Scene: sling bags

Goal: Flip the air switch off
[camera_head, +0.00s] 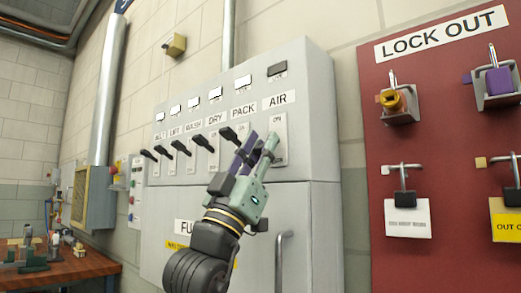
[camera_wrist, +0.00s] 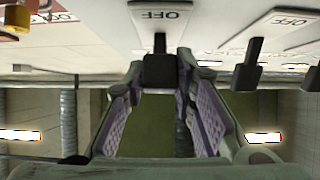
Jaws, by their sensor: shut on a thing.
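The air switch has a pale plate (camera_head: 279,140) under the AIR label (camera_head: 278,99) at the right end of a row on the grey cabinet. The wrist view shows this black lever (camera_wrist: 160,70) between the fingertips of my gripper (camera_wrist: 160,75), below an upside-down OFF mark (camera_wrist: 160,14). My gripper is shut on the lever, its fingers on either side. The indicator (camera_head: 277,69) above AIR is dark; the others in the row are lit white.
The PACK switch lever (camera_head: 229,134) stands close to the left of my gripper, with several more levers beyond it. A door handle (camera_head: 282,255) sticks out below. A red lockout board (camera_head: 440,130) with padlocks is at the right. A wooden workbench (camera_head: 85,265) is at the lower left.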

